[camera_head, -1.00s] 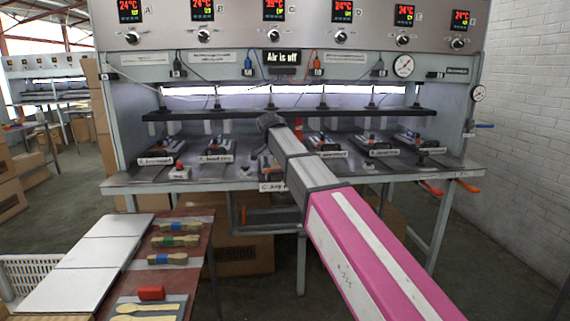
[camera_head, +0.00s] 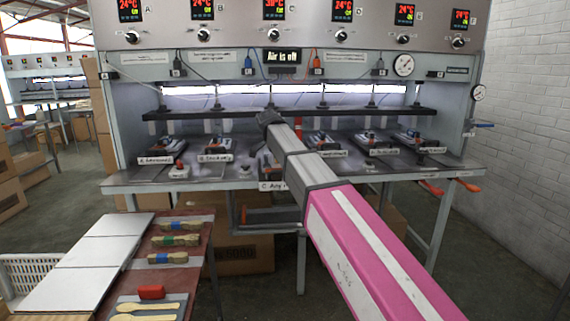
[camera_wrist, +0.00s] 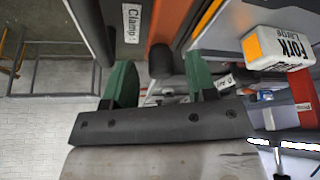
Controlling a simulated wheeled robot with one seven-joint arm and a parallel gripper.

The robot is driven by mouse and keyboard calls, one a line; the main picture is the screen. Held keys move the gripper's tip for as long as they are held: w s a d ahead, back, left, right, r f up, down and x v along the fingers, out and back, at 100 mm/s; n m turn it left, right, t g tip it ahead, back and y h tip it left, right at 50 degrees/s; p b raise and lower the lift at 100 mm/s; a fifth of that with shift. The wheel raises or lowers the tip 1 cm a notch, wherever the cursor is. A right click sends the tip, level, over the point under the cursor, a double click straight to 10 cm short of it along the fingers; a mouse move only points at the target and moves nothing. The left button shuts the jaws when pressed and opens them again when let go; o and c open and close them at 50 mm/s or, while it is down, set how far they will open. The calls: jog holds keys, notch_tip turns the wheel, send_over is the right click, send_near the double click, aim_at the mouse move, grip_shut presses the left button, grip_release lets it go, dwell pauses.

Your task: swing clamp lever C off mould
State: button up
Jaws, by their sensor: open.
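In the wrist view, my gripper (camera_wrist: 158,75) has its two green fingers apart. An orange bar (camera_wrist: 165,20) with a dark rounded end lies between and beyond them; it may be clamp lever C. I cannot tell whether the fingers touch it. A label starting "Clamp" (camera_wrist: 132,24) is just left of the bar. In the head view, the station C label (camera_head: 272,186) shows on the front of the press table.
A white block marked "Fork Large" (camera_wrist: 277,48) is close on the right in the wrist view. Other moulds, such as the far left one (camera_head: 165,150), flank station C under a dark press bar (camera_head: 210,114). A side table (camera_head: 190,215) holds wooden pieces at lower left.

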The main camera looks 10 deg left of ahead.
jog(key=v, duration=1)
jog(key=shift+f, duration=0.15)
